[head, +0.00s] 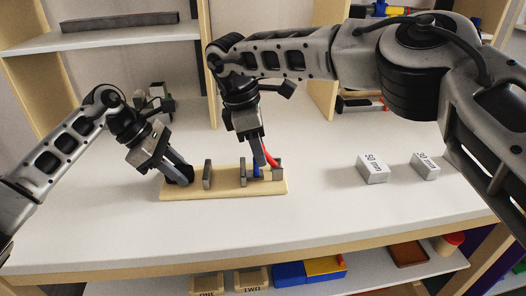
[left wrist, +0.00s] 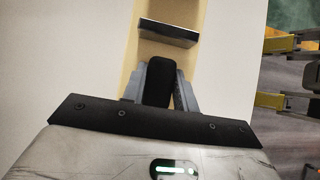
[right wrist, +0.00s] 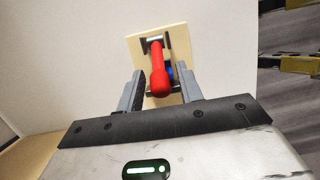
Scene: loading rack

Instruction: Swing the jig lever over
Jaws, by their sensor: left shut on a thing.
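The jig is a pale wooden board (head: 225,190) lying on the white table, with grey upright blocks on it. Its red lever (head: 270,156) stands at the right end of the board, leaning to the left, with a blue part (head: 257,168) beside it. In the right wrist view the red lever (right wrist: 158,75) lies between the fingers. My right gripper (head: 257,165) is open around the lever, with gaps on both sides. My left gripper (head: 180,176) is shut on a black block (left wrist: 158,82) at the left end of the board.
Two grey blocks marked 50 mm, a larger one (head: 372,169) and a smaller one (head: 425,166), stand on the table to the right. Labelled wooden bins (head: 252,279), a blue bin (head: 289,274) and a brown tray (head: 408,254) sit on the shelf below. The table front is clear.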

